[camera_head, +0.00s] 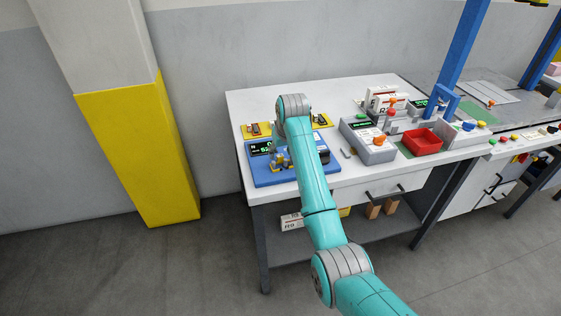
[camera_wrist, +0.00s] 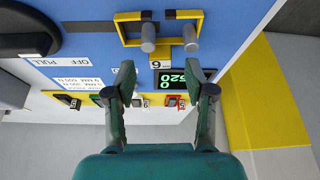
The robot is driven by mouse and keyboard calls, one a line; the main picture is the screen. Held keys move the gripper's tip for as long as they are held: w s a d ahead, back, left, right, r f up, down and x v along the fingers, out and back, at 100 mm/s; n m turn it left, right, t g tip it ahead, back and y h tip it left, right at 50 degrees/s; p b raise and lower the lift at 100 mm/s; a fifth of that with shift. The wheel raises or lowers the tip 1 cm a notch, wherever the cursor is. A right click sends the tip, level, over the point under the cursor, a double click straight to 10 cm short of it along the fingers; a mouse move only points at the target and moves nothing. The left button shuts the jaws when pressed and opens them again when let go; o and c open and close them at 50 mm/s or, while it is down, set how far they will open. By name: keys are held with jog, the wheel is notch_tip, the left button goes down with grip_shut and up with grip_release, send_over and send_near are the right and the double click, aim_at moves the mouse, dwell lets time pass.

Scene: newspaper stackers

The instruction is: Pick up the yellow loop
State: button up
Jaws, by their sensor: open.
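The yellow loop (camera_wrist: 197,28) is a rectangular yellow and black handle at the top of the wrist view. It is on a blue panel (camera_wrist: 228,35), with two grey round pegs at its lower side. My gripper (camera_wrist: 160,77) is open and empty, its two fingers apart and lying below the loop in that view. In the head view the blue panel (camera_head: 262,178) lies at the left of the table. A small yellow and grey shape shows on it beside my arm, but I cannot tell its parts. My gripper is mostly hidden by my arm there.
A green-digit display (camera_wrist: 176,78) and yellow-based switches (camera_wrist: 66,100) lie near the fingers. A black handle (camera_wrist: 30,42) is at the wrist view's left. A grey box (camera_head: 368,142) and red tray (camera_head: 422,142) stand to the right on the white table (camera_head: 345,180).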

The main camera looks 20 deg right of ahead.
aim_at(282, 162)
jog(key=shift+x, duration=1.4)
grip_shut()
